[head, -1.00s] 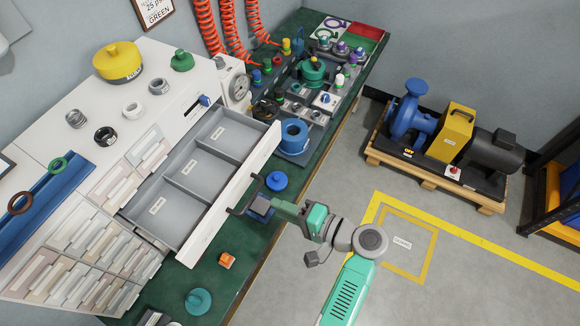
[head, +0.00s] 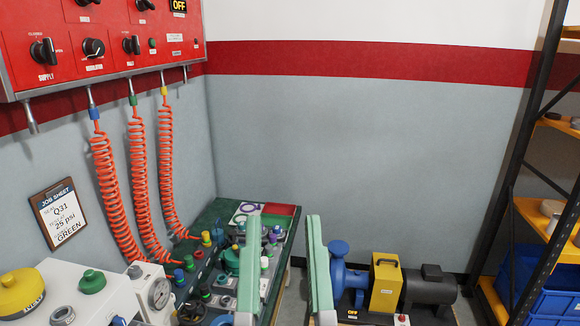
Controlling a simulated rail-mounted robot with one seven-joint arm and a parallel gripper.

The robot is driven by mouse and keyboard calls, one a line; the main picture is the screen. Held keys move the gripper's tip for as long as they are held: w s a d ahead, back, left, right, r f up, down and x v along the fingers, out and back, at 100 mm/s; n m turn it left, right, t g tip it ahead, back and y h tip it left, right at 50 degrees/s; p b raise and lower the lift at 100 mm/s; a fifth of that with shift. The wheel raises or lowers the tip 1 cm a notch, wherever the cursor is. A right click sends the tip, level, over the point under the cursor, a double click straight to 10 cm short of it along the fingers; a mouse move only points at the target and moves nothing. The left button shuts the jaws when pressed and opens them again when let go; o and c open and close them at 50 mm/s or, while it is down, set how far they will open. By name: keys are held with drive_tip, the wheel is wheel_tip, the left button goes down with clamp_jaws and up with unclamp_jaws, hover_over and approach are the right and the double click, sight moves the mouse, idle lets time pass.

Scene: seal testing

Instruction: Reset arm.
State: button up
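My arm shows in the head view as two upright pale green parts (head: 318,268) at the bottom middle, with a gap between them. The left one stands in front of the workbench and the right one beside the blue pump.
A red control panel (head: 110,50) hangs upper left, with coiled orange hoses (head: 140,185) below. A job sheet (head: 58,212) is on the wall. A gauge (head: 158,293) and fittings crowd the green bench (head: 205,218). A pump set (head: 385,285) and shelving (head: 545,210) stand right.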

wheel_tip(320, 180, up, 35)
drive_tip(key=s+p, duration=0.2)
drive_tip(key=p, duration=3.1)
drive_tip(key=shift+r+t, duration=0.15)
drive_tip(key=shift+t, duration=0.25)
drive_tip(key=shift+s+d, duration=0.1)
